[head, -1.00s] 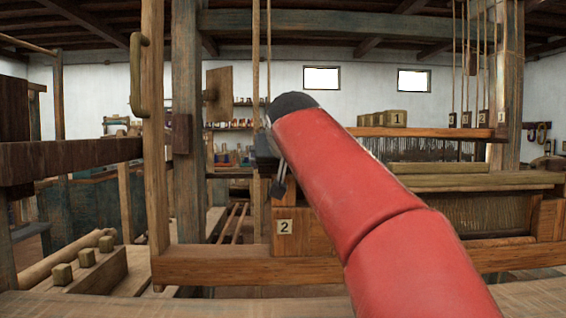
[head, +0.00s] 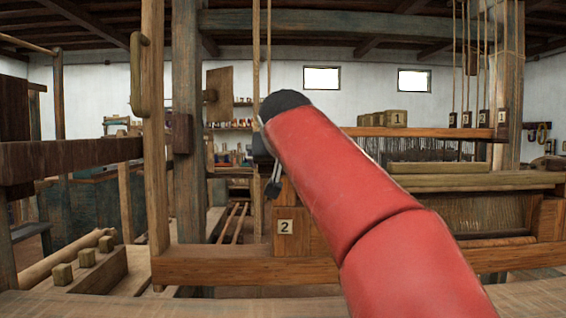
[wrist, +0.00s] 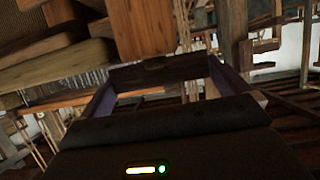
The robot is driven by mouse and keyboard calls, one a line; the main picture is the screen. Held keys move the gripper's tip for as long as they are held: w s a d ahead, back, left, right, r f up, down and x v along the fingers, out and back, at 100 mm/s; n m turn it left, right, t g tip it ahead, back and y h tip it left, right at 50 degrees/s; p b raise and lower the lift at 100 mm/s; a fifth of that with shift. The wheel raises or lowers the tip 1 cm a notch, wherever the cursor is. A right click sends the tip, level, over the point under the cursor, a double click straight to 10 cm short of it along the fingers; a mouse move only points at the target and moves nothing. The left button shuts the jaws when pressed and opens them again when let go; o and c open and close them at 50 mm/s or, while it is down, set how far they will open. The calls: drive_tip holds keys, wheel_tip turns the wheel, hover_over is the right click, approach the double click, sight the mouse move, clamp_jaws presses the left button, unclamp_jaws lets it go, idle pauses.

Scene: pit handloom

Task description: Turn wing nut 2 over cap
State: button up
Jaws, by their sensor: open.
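A wooden block with a plate marked 2 (head: 285,227) stands at the left end of the loom's front beam, left of my red arm. I cannot make out wing nut 2 or its cap for certain; my arm covers part of the loom there. My gripper (head: 273,188) is small and partly hidden above the numbered block in the head view. In the wrist view its fingers (wrist: 162,80) are apart, with a dark bar (wrist: 160,72) showing across the space between them. I cannot tell whether they touch it. An orange-brown wooden piece (wrist: 140,25) shows beyond.
An upright post (head: 155,130) stands left of the gripper, with a thicker post (head: 187,100) behind it. The long front beam (head: 215,270) crosses below. Blocks marked 1 (head: 396,118) sit on the upper rail at right.

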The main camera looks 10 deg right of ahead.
drive_tip(key=v, duration=0.7)
drive_tip(key=shift+s+b, duration=0.25)
drive_tip(key=shift+b, duration=0.05)
